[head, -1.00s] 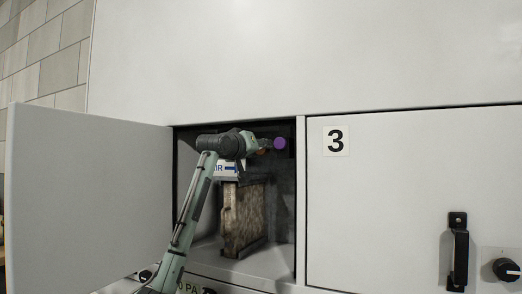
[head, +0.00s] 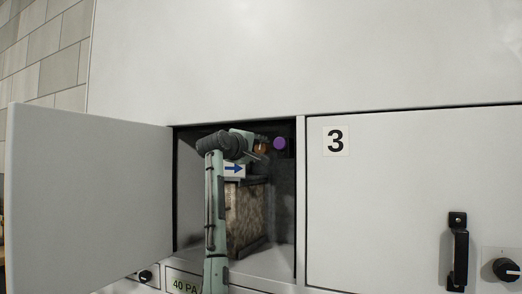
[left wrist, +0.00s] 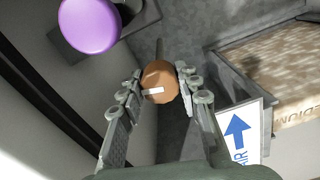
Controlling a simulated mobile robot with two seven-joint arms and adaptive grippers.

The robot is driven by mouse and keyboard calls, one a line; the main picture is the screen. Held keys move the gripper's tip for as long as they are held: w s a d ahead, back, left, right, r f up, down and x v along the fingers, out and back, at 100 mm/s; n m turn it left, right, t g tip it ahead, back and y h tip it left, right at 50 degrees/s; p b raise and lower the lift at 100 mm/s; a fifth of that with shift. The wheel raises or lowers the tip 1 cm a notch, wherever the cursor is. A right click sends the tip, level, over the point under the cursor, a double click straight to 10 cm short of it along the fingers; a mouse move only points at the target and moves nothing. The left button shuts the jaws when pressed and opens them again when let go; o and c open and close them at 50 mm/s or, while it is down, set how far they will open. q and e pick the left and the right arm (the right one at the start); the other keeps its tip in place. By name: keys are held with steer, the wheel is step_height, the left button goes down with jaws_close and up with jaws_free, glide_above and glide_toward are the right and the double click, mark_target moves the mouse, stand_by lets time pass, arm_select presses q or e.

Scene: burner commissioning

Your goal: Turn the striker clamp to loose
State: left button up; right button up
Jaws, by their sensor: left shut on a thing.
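My left gripper (head: 257,150) reaches into the open compartment. It is shut on an orange-brown round knob (left wrist: 159,88) with a white mark, one finger on each side in the left wrist view. The knob also shows in the head view (head: 262,147), partly covered by the gripper. A purple round knob (head: 279,143) is just to its right. In the left wrist view the purple knob (left wrist: 90,24) is at upper left, clear of the fingers. No label shows which knob is the striker clamp. My right gripper is not in view.
A filter block (head: 246,215) with a brown face stands in the compartment below my wrist. A white label with a blue arrow (head: 234,169) is above it. The compartment door (head: 90,195) stands open at left. Closed door 3 (head: 400,200) is at right.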

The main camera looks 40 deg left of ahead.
arm_select(q)
steer(key=shift+n, duration=1.2)
steer(key=o, duration=1.2)
steer(key=shift+c, duration=0.2)
steer(key=shift+s, duration=0.1)
steer(key=v, duration=1.2)
